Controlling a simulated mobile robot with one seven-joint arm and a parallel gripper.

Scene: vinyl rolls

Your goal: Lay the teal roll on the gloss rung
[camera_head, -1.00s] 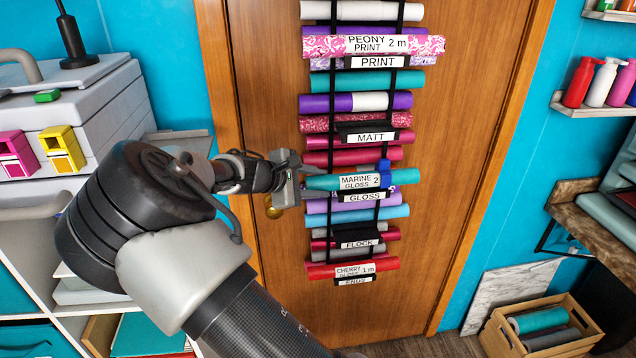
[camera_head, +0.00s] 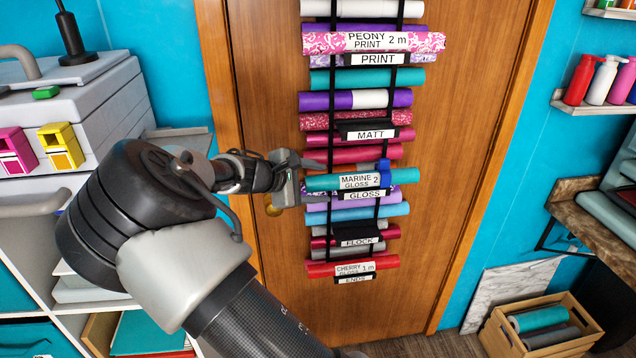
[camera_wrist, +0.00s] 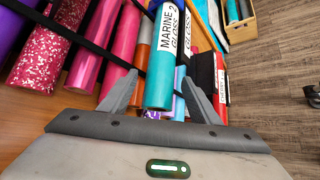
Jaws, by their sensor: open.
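The teal roll (camera_head: 404,176), labelled MARINE GLOSS 2, lies roughly level across the hanging rack, directly above the GLOSS label (camera_head: 364,195). It appears to rest at the gloss rung, though the contact beneath is hidden. A small blue piece (camera_head: 384,168) shows at its right part. My gripper (camera_head: 305,178) is at the roll's left end. In the wrist view the open fingers (camera_wrist: 160,98) stand on either side of the teal roll (camera_wrist: 159,88), with gaps visible beside it.
The black-strapped rack hangs on a wooden door (camera_head: 270,100), with other rolls close above and below, including a plain teal one (camera_head: 415,79) higher up. A grey machine (camera_head: 90,110) stands left. A wooden crate (camera_head: 545,345) with rolls sits on the floor at right.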

